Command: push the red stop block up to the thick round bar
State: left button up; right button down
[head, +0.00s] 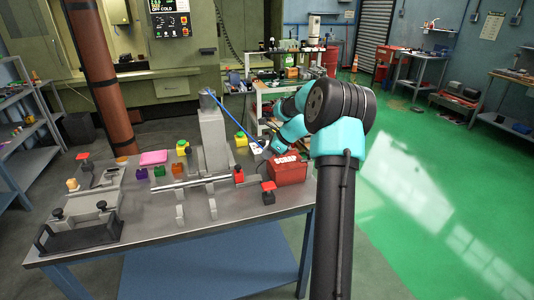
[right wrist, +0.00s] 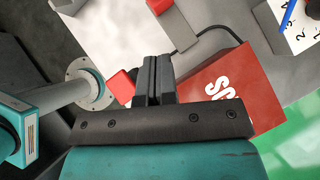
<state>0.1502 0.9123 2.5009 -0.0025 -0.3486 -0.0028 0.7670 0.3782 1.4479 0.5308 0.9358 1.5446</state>
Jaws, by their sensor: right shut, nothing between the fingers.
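The red stop block (head: 239,175) stands on the table beside the right end of the silver round bar (head: 190,182). I cannot tell whether they touch. In the right wrist view, a red block at the top edge (right wrist: 158,5), beside a grey plate, seems to be the stop block. My right gripper (right wrist: 153,68) is shut with nothing between its fingers. It hangs over the area near the red scrap bin, right of the stop block in the head view, where its fingertips are hard to make out. My left gripper is not in view.
The scrap bin (head: 288,172) stands at the table's right end; it is close to my fingers in the right wrist view (right wrist: 235,90). A red-topped dark piece (head: 268,187) sits before it. A grey column (head: 212,140) rises behind the bar. Several coloured blocks lie behind left.

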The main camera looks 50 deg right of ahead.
send_near(240, 171)
notch_tip(240, 171, down, 3)
jog(key=shift+w+a+f, duration=0.15)
jog(key=shift+w+a, duration=0.5)
jog(key=shift+a, duration=0.25)
jog(key=shift+w+a+f, duration=0.1)
jog(key=shift+w+a, duration=0.15)
jog(key=shift+w, duration=0.35)
jog(key=shift+w+a, duration=0.5)
jog(key=shift+w, duration=0.05)
jog(key=shift+f, duration=0.1)
